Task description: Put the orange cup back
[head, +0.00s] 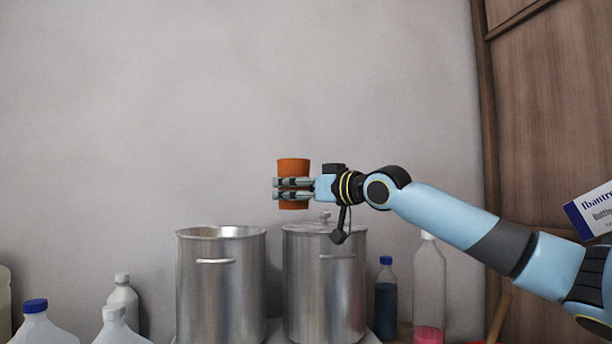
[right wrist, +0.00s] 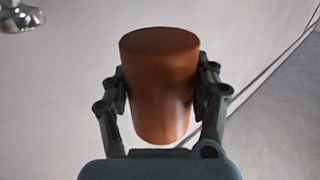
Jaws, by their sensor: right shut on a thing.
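The orange cup (head: 293,166) is held in the air by my right gripper (head: 292,188), which is shut on it. In the head view the cup looks upright, in front of the grey wall and higher than the two metal drums. In the right wrist view the cup (right wrist: 160,85) sits between the two fingers of the gripper (right wrist: 162,95), one on each side. My left gripper is not in view.
An open metal drum (head: 220,290) stands at the left, and a lidded drum (head: 325,285) stands beside it, below the cup. A blue bottle (head: 386,300), a clear bottle with pink liquid (head: 429,285) and white jugs (head: 43,325) flank them. The wall above is clear.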

